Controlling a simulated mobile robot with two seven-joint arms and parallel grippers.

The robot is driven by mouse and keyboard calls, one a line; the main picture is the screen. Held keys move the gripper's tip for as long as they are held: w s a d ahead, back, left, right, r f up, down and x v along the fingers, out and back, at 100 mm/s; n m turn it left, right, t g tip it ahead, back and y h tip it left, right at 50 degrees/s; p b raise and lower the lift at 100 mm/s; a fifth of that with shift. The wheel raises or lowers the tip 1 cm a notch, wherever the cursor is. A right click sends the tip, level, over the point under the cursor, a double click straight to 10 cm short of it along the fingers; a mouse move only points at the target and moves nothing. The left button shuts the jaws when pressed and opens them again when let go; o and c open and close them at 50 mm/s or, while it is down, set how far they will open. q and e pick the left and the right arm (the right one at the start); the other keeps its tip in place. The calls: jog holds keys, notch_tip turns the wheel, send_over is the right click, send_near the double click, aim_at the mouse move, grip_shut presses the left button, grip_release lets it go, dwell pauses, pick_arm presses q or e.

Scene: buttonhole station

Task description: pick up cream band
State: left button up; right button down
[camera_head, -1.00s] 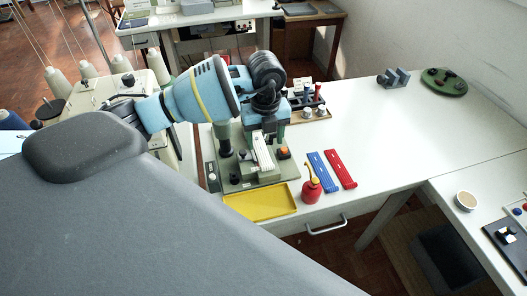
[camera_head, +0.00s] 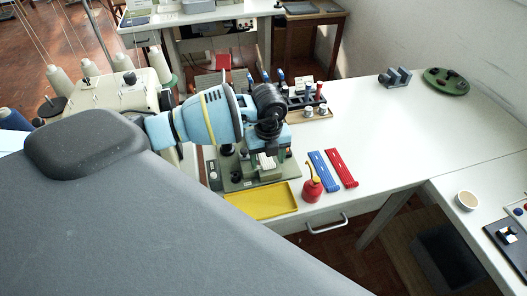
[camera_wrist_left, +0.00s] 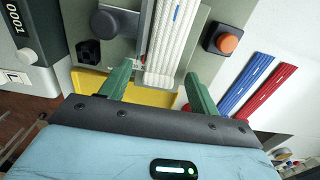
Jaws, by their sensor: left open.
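The cream band (camera_wrist_left: 174,40) is a pale ribbed strip lying lengthwise on a green-grey machine plate (camera_head: 275,178). In the head view only its near part (camera_head: 267,163) shows below my left gripper. My left gripper (camera_wrist_left: 157,70) is open, with its two green fingers apart, one on each side of the band's near end in the wrist view. Nothing is held between them. In the head view the left gripper (camera_head: 268,150) is over the plate, its fingertips mostly hidden. I cannot tell the height of the fingers above the band. My right gripper is not in view.
An orange button (camera_wrist_left: 228,43) on a dark box stands right of the band. A yellow tray (camera_head: 262,202), a red oiler (camera_head: 312,188), and blue (camera_head: 324,171) and red (camera_head: 342,168) strips lie nearby.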

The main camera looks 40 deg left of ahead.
pick_arm(q)
jog(key=shift+c, duration=0.4)
jog(key=c, duration=1)
jog(key=shift+c, duration=0.2)
jog(key=shift+r, duration=0.25)
jog(key=shift+r, duration=0.2)
notch_tip(320, 180, up, 3)
jog(key=shift+r, duration=0.1)
jog(key=s+d, duration=0.3)
jog(key=d, duration=0.4)
jog(key=s+d+r, duration=0.1)
jog(key=s+d, duration=0.2)
jog(key=d, duration=0.4)
jog(key=shift+s+d, duration=0.25)
jog(key=shift+d, duration=0.1)
